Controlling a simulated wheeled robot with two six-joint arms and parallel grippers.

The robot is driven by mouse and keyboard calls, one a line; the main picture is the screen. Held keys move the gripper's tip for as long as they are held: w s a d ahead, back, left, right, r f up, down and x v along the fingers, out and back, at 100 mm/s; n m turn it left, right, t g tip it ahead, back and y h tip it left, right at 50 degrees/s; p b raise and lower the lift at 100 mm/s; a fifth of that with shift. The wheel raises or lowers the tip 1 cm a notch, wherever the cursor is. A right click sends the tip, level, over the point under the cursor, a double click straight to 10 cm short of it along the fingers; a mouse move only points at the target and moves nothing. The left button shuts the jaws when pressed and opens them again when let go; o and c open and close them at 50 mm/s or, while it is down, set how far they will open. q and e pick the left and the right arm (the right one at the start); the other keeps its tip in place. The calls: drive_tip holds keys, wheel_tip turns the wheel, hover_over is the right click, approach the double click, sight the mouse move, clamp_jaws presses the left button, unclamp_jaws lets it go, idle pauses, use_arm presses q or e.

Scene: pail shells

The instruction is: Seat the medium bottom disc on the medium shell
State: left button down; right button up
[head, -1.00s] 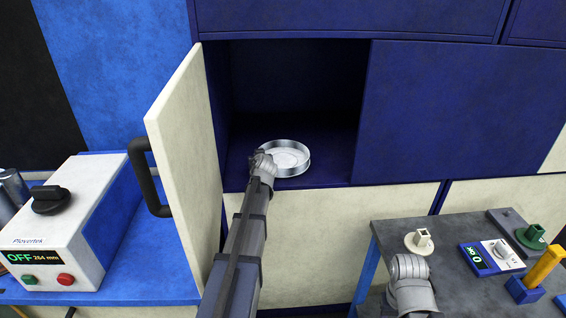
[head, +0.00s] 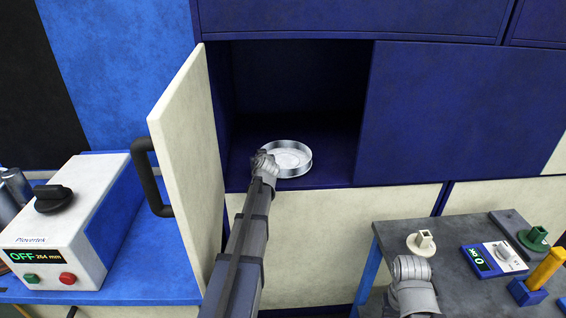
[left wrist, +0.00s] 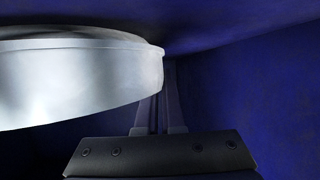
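A shallow round silver dish with a raised rim, which I take for the medium bottom disc (head: 291,160), sits in the open dark blue cabinet near its front edge. My left gripper (head: 266,160) is at the disc's left edge. In the left wrist view the disc's pale wall (left wrist: 80,80) fills the upper left. The left gripper's fingers (left wrist: 160,112) are close together at the end of that wall and look shut on it; the tips are partly hidden. My right gripper (head: 411,268) is low over the grey table, its fingers hidden. I cannot make out the medium shell for certain.
The cream cabinet door (head: 190,150) stands open left of my left arm. A white and blue machine (head: 62,235) reading OFF stands at left, with metal cylinders (head: 14,188) behind it. The grey table (head: 440,285) holds a cream square-topped part (head: 421,243), a gauge (head: 493,258) and a yellow post (head: 545,268).

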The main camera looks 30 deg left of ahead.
use_arm(q)
wheel_tip(320, 180, up, 10)
drive_tip(key=p, duration=1)
drive_tip(key=shift+f, duration=0.1)
